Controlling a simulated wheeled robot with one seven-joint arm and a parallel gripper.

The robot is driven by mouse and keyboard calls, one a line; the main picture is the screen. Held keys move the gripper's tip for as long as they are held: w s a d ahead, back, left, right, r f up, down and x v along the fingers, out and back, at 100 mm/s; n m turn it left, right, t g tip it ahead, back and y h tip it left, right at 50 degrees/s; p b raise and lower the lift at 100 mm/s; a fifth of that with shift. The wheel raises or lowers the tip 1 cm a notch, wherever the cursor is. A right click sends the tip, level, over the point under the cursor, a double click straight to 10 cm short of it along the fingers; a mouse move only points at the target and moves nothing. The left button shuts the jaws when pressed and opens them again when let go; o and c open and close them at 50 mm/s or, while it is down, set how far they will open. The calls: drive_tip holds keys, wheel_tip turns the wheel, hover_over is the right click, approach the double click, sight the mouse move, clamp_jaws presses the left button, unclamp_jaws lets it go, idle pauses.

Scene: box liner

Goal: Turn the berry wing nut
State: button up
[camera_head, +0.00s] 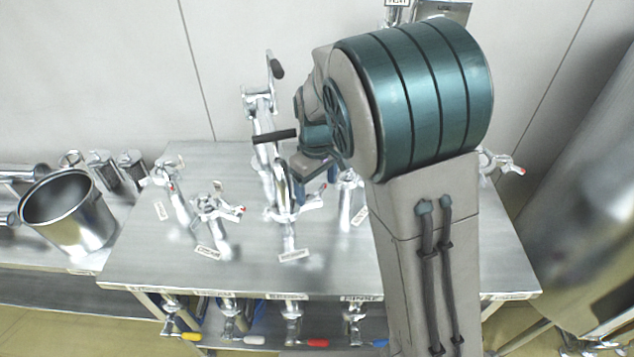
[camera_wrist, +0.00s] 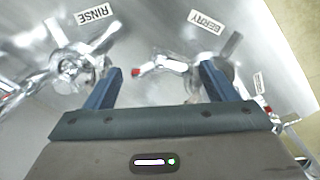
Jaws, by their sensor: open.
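The berry wing nut (camera_wrist: 175,66) is a shiny metal piece beside the BERRY label (camera_wrist: 207,22) in the wrist view. One wing reaches left into the gap between my fingers; its hub is partly hidden by the right finger. In the head view the berry fitting (camera_head: 283,212) stands mid-table, partly covered by my arm. My gripper (camera_wrist: 161,69) is open, with one blue finger on each side of that wing. I see nothing clamped. In the head view my gripper (camera_head: 318,172) is mostly hidden. I cannot tell whether a finger touches the nut.
The rinse fitting (camera_wrist: 75,70) is close to my left finger in the wrist view. Other winged fittings (camera_head: 215,210) stand on the steel table (camera_head: 135,255). A metal pot (camera_head: 68,212) is at left. Coloured-handled valves (camera_head: 293,325) hang below the front edge. A large tank (camera_head: 590,200) is at right.

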drive_tip(key=c, duration=1)
drive_tip(key=shift+f+n+b, duration=0.1)
drive_tip(key=shift+n+b, duration=0.85)
drive_tip(key=shift+n, duration=0.15)
drive_tip(key=n+b, duration=0.1)
drive_tip(key=n, duration=0.2)
drive_tip(key=shift+n+b, duration=0.3)
drive_tip(key=shift+b, duration=0.05)
drive_tip(key=n, duration=0.3)
drive_tip(key=shift+n+b, duration=0.3)
drive_tip(key=shift+b, duration=0.05)
drive_tip(key=shift+w+n, duration=0.1)
drive_tip(key=shift+n, duration=1.8)
